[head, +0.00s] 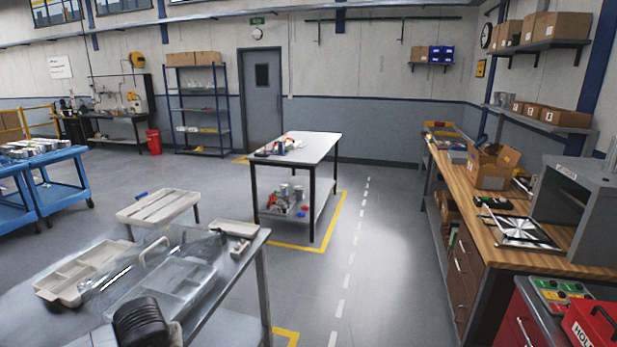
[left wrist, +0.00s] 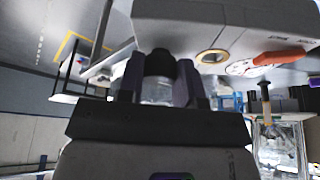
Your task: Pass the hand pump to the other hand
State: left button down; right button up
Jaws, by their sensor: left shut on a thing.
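In the left wrist view my left gripper (left wrist: 160,82) is shut on the hand pump (left wrist: 158,65). The pump shows a dark rounded end and a paler, glassy part between the two dark fingers. The rest of it is hidden by the fingers and the gripper body. Neither gripper shows clearly in the head view, and my right gripper is in neither view.
A metal table (head: 255,262) at the lower left of the head view bears pale trays (head: 68,283) and clear plastic. A black ribbed thing (head: 140,322) is at its front. A white-topped table (head: 325,146) stands beyond. A wooden bench (head: 468,212) runs along the right. Open floor lies between.

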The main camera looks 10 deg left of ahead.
pick_arm(q)
jog(key=s+d+r+m+h, duration=0.1)
jog(key=s+d+r+m, duration=0.2)
jog(key=d, duration=0.5)
jog(key=s+d+r+m+h, duration=0.1)
jog(key=s+d+r+m, duration=0.15)
jog(key=s+d, duration=0.45)
notch_tip(320, 180, up, 36)
jog(key=s+d+p, duration=0.1)
jog(key=s+p, duration=0.1)
jog(key=p, duration=3.2)
jog(key=shift+d+f+t, duration=0.25)
jog(key=shift+t, duration=0.05)
jog(key=shift+m, duration=0.25)
